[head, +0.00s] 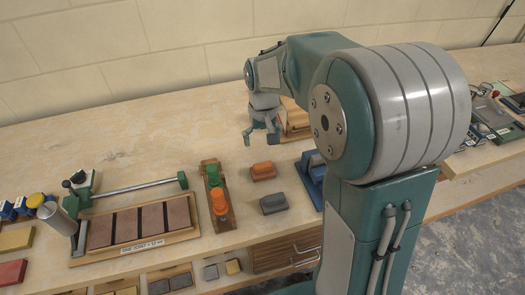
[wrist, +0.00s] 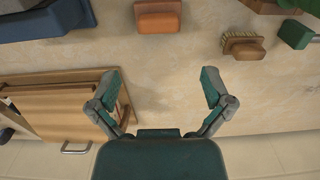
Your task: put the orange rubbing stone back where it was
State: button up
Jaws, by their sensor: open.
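The orange rubbing stone (head: 262,171) lies flat on the bench in the head view, just beyond a grey block (head: 273,203). An orange block at the top middle of the wrist view (wrist: 158,16) looks like the same stone. My gripper (head: 262,138) hangs over the bench on the wall side of the stone, apart from it. In the wrist view its two fingers (wrist: 160,88) are spread, with only bare bench between them.
A wooden item (head: 296,119) stands beside my gripper, partly hidden; a blue tool (head: 313,178) lies right of the stone. A rack with green and orange pieces (head: 215,188) stands left. A brush (wrist: 243,45) shows in the wrist view. Bench towards the wall is clear.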

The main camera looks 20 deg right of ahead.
jog(key=s+r+t, duration=0.2)
jog(key=s+r, duration=0.3)
jog(key=s, duration=0.5)
jog(key=s+r+t, duration=0.3)
jog(key=s+r, duration=0.2)
jog(key=s, duration=0.6)
jog(key=shift+t, duration=0.3)
jog(key=shift+a+r, duration=0.1)
